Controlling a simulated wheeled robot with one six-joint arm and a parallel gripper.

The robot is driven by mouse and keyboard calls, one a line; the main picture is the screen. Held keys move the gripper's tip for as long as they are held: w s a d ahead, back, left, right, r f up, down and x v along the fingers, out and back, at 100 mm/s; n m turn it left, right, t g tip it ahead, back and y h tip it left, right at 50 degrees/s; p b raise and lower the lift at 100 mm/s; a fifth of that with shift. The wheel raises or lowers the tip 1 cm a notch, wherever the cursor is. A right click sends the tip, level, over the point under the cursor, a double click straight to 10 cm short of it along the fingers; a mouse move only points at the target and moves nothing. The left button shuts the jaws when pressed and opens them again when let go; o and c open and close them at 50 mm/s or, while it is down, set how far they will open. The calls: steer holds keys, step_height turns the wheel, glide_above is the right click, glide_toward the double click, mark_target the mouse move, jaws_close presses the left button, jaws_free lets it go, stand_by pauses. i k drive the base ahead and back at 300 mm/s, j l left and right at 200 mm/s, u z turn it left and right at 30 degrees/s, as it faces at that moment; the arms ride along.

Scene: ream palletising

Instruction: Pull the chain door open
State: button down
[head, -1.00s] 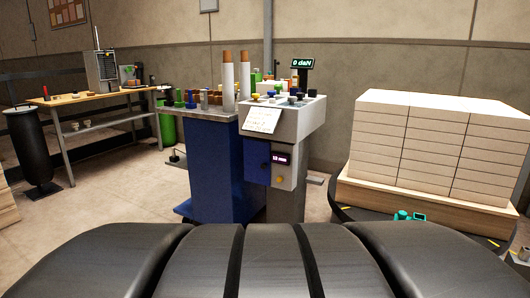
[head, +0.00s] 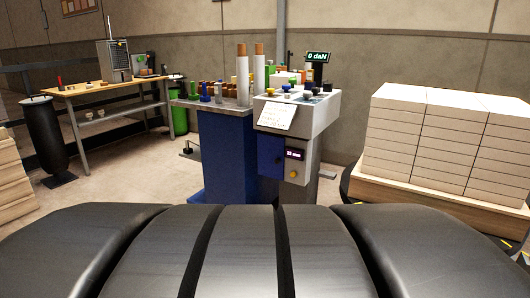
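The machine stands in the middle of the head view, with a blue cabinet body (head: 226,155) and a grey control column (head: 304,115). A small blue panel (head: 270,155) on the front of the column, beside a small lit display (head: 295,154), looks like the chain door. It appears closed, but I cannot be sure that it is the door. A yellow knob (head: 293,174) sits below the display. My gripper is not in view. My own black body parts fill the bottom of the picture and hide the foot of the machine.
A pallet stack of pale reams (head: 440,140) stands to the right of the machine. A workbench (head: 110,87) and a black bin (head: 46,135) stand at the left, with a pale stack (head: 12,180) at the left edge.

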mark_target(271, 148)
steer(key=i+j+z, duration=0.2)
steer(key=i, duration=0.45)
steer(key=i+j+z, duration=0.25)
steer(key=i+j, duration=0.3)
